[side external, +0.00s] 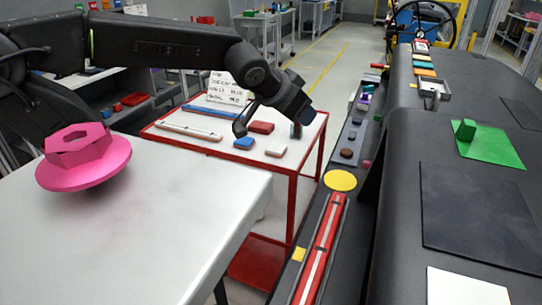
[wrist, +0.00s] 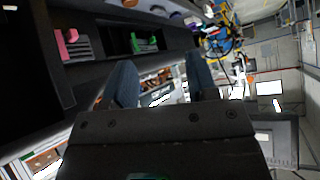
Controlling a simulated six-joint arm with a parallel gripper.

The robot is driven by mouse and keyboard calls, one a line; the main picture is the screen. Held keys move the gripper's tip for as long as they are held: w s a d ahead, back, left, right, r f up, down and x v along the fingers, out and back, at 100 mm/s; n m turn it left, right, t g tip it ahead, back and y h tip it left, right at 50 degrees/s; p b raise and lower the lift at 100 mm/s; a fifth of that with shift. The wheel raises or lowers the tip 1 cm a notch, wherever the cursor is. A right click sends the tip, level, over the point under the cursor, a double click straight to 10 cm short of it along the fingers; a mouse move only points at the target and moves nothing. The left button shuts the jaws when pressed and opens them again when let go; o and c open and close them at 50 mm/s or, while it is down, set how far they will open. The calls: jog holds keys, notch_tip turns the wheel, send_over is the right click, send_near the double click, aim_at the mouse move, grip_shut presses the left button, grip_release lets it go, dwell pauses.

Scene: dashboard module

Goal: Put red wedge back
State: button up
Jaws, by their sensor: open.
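My gripper (side external: 268,129) hangs over the red-framed cart, its two fingers spread wide. In the wrist view its blue-grey fingers (wrist: 161,80) stand apart with nothing held between them. A red block (side external: 261,127) lies on the cart's white top and appears between the fingers in the side view; the height gap is hard to judge. I cannot tell whether this block is the red wedge. A small red piece (side external: 376,66) also shows near the far end of the dashboard. A pinkish-red piece (wrist: 68,44) shows at the upper left of the wrist view, its shape unclear.
The cart top (side external: 200,125) also holds blue and white blocks, long bars and a lettered card (side external: 228,88). The dark dashboard (side external: 465,215) fills the right, with a green piece (side external: 490,143). A large pink flanged nut (side external: 83,158) sits on the grey table (side external: 140,250).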

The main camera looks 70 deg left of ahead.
jog(key=s+d+f+m+g+h, duration=0.2)
jog(key=s+d+f+g+h, duration=0.1)
jog(key=s+d, duration=0.6)
jog(key=shift+s+f+m+h, duration=0.2)
jog(key=shift+f+m+h, duration=0.1)
jog(key=shift+f+h, duration=0.2)
dwell(0.5)
